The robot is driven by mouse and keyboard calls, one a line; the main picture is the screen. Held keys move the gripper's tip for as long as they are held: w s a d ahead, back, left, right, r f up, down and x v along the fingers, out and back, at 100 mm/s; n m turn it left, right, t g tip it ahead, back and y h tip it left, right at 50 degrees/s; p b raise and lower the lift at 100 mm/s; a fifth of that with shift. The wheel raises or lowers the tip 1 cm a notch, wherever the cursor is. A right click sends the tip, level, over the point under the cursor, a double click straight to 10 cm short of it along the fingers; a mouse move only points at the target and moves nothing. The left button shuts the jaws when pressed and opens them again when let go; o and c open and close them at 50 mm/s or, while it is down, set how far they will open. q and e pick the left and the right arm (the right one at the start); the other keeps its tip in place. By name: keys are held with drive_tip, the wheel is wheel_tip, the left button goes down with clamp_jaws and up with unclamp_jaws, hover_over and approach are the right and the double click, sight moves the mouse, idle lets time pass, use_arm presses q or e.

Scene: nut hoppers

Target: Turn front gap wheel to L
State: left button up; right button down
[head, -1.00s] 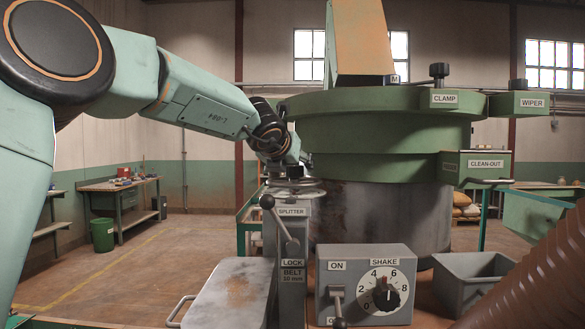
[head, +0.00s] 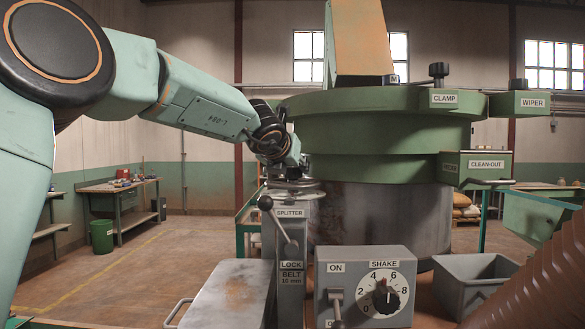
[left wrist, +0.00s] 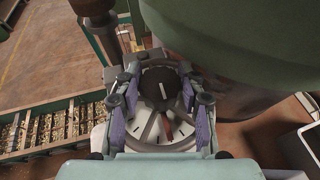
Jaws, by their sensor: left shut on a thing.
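The front gap wheel (head: 303,184) lies flat on top of the grey post labelled SPLITTER, seen edge-on in the head view. My left gripper (head: 287,178) is down at it from above. In the left wrist view, my left gripper (left wrist: 166,95) has its two purple-padded fingers on opposite sides of the dark hub (left wrist: 160,84) and is shut on the wheel. The wheel's rim (left wrist: 160,147) shows over a pale dial with dark marks and a red pointer (left wrist: 168,126). Letters on the dial are too small to read. My right gripper is not in view.
A large green and grey drum (head: 385,150) stands close to the right of my left gripper. A lock lever (head: 280,220) sticks out of the post's front. A SHAKE box (head: 365,285) and an open grey bin (head: 475,282) stand to the right. A nut-filled trough (left wrist: 50,125) lies left.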

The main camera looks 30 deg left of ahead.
use_arm(q)
drive_tip(key=shift+f, duration=0.25)
idle(0.4)
drive_tip(key=shift+f+n+g+y+b, duration=0.1)
drive_tip(key=shift+n+g+y+b, duration=0.4)
drive_tip(key=shift+n+y+b, duration=0.65)
drive_tip(key=shift+w+d+n+g+y, duration=0.1)
drive_tip(key=shift+n+g+y, duration=0.4)
drive_tip(key=shift+n+y, duration=0.25)
drive_tip(key=shift+n+g+y+p, duration=0.4)
drive_tip(key=shift+n+g+y, duration=0.6)
drive_tip(key=shift+n+y, duration=0.2)
drive_tip(key=shift+n+g+y+p, duration=1)
drive_tip(key=shift+n+g+p, duration=0.6)
drive_tip(key=shift+n+p, duration=0.15)
